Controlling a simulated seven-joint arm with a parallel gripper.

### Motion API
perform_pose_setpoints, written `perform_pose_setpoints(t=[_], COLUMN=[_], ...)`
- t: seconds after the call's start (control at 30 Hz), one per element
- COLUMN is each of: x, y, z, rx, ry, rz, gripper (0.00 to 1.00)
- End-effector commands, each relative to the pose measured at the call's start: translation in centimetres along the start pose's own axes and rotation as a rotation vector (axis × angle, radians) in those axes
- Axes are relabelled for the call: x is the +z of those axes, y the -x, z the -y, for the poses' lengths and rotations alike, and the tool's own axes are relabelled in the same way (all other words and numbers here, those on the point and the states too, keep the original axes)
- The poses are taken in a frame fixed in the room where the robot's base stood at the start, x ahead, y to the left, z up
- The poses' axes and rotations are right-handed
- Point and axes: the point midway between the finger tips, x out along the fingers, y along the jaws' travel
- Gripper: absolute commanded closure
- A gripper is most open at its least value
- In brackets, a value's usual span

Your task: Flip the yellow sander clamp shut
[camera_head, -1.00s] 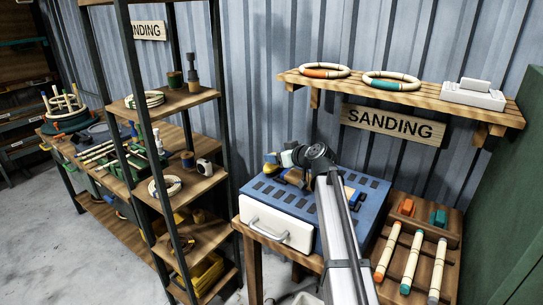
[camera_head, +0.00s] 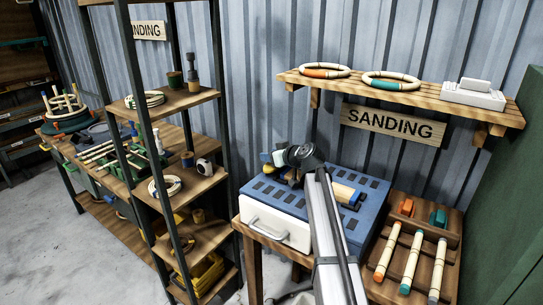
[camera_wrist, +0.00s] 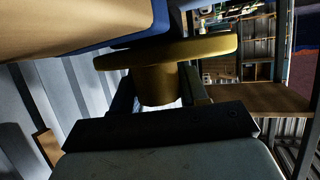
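In the wrist view the yellow sander clamp (camera_wrist: 165,55) shows as a wide flat disc on a short stem, right in front of my gripper. My gripper's dark fingers stand on either side of the stem; whether they touch it is hidden. In the head view my gripper (camera_head: 284,160) is low over the back left of the blue sander table (camera_head: 281,195). There the clamp is mostly hidden by my wrist. A pale rattan piece (camera_head: 343,192) with blue parts lies on the sander, right of my wrist, and a pale tan piece fills the upper left of the wrist view.
A white drawer (camera_head: 276,230) forms the sander's front. A wooden rack (camera_head: 428,262) with several capped rattan sticks stands to the right. A shelf (camera_head: 310,80) with two rings and a white device hangs above. An open shelving unit (camera_head: 192,100) stands close on the left.

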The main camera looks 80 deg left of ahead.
Motion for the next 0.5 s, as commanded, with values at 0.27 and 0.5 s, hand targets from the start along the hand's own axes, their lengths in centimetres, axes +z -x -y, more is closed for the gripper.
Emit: perform_pose_setpoints(t=[0.27,0.5], x=[0.0,0.02], y=[0.01,0.04], z=[0.0,0.01], rx=[0.0,0.016], ry=[0.0,-0.007], rz=[0.0,0.0], gripper=[0.86,0.87])
